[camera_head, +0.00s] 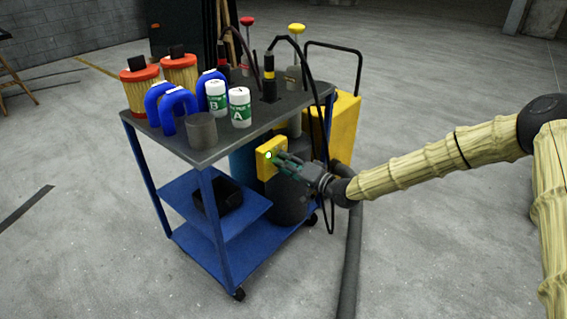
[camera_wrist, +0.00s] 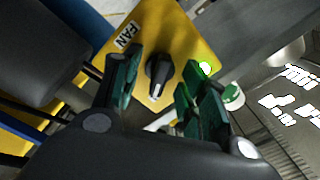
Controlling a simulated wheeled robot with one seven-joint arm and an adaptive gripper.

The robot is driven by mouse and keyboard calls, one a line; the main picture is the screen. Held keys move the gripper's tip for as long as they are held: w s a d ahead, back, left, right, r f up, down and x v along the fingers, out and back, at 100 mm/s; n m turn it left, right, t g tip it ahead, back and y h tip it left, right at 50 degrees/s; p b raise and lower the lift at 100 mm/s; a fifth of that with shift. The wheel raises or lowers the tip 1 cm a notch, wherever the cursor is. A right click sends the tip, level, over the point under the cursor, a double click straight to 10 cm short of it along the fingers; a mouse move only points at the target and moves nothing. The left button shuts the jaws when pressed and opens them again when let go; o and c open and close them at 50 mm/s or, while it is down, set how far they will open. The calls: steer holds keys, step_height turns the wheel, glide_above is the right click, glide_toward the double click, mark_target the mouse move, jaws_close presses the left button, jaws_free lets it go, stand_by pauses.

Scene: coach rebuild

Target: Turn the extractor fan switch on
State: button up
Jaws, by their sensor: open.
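The fan switch is a yellow box (camera_head: 268,151) under the top of the cart, on its right side. In the wrist view the box (camera_wrist: 172,28) carries a FAN label (camera_wrist: 128,35), a black rotary knob (camera_wrist: 158,70) and a lit green lamp (camera_wrist: 205,68). The knob's white mark points toward the bottom of the picture. My gripper (camera_head: 281,160) is at the box's face. In the wrist view its green-padded fingers (camera_wrist: 159,84) are open, one on each side of the knob, with visible gaps. In the head view the fingers hide the knob.
A dark cylinder (camera_head: 288,203) stands below the box. A thick hose (camera_head: 350,255) lies on the floor.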

steer(key=p+v, duration=0.2)
steer(key=v, duration=0.7)
stand_by(0.5)
steer(key=v, duration=1.2)
steer(key=s+a+f+m+g+h, duration=0.1)
steer(key=s+a+f+h, duration=0.1)
steer(key=s+f, duration=0.45)
steer(key=s+a+f+g+h, duration=0.1)
steer(key=s+f+g+h, duration=0.2)
steer(key=f, duration=0.7)
steer(key=s+d+f+g+h, duration=0.25)
steer(key=s+f, duration=0.35)
steer(key=s, duration=0.3)
steer(key=s+d+f+g+h, duration=0.1)
steer(key=s+d+f+h, duration=0.15)
steer(key=s+f, duration=0.55)
steer(key=s+d+n+g+h, duration=0.15)
steer(key=s+d, duration=0.25)
steer(key=s, duration=0.4)
steer(key=s+d+g+h, duration=0.2)
steer(key=s+d+h, duration=0.1)
steer(key=s, duration=0.4)
step_height(320, 180, up, 17)
steer(key=p, duration=1.7)
steer(key=shift+s+d+f, duration=0.15)
steer(key=shift+s+d, duration=0.05)
